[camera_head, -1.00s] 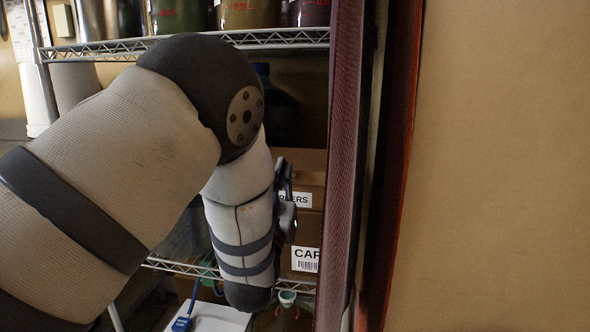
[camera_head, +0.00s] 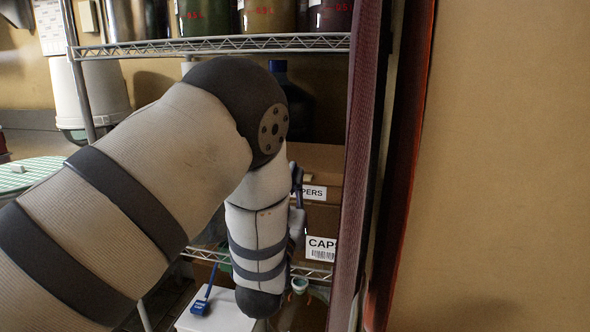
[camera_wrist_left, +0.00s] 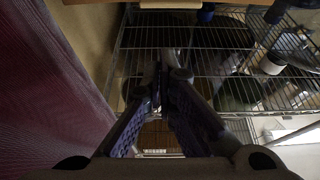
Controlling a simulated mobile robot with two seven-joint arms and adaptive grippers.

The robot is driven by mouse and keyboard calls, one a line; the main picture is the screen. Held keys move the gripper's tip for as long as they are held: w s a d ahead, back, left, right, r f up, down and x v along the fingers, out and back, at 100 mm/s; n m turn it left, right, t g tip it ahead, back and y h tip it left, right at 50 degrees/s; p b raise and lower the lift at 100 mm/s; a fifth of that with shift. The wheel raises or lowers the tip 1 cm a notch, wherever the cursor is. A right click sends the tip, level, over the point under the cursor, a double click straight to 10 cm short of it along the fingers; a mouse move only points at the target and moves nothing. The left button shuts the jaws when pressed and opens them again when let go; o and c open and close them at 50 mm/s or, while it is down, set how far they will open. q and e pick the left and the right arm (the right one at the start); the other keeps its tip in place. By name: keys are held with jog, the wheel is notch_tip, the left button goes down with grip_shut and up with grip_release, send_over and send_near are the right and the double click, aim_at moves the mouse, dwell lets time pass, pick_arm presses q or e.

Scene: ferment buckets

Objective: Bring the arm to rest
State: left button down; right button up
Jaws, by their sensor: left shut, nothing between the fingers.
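My left arm (camera_head: 150,185) comes in from the left in the head view and bends down at a dark joint in front of a wire shelf unit. My left gripper is mostly hidden behind the arm there. In the left wrist view, the left gripper (camera_wrist_left: 166,68) is shut, its two dark padded fingers meeting at the tips with nothing between them. It points towards wire shelving. My right gripper is in neither view.
The wire shelf (camera_head: 215,45) carries several jars along the top. Cardboard boxes (camera_head: 318,218) with labels stand beside my forearm. A round table (camera_head: 28,174) is at left.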

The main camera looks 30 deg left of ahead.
pick_arm(q)
jog(key=s+f+g+h, duration=0.1)
jog(key=s+f+g, duration=0.35)
jog(key=f, duration=0.55)
jog(key=s+f+m+g+h, duration=0.1)
jog(key=s+f+g, duration=0.2)
jog(key=s+f, duration=0.5)
jog(key=s+f+g+h, duration=0.1)
jog(key=s+f+g, duration=0.25)
jog(key=f, duration=0.75)
jog(key=s+d+f+g+h, duration=0.1)
jog(key=s+d+f+g, duration=0.2)
jog(key=s+f+g, duration=0.55)
jog(key=s+d+f+m+g+h, duration=0.1)
jog(key=s+g, duration=0.4)
jog(key=s, duration=1.8)
jog(key=shift+s+d+f+h+p, duration=0.15)
jog(key=shift+s+d+h+p, duration=0.1)
jog(key=shift+d+h+p, duration=0.2)
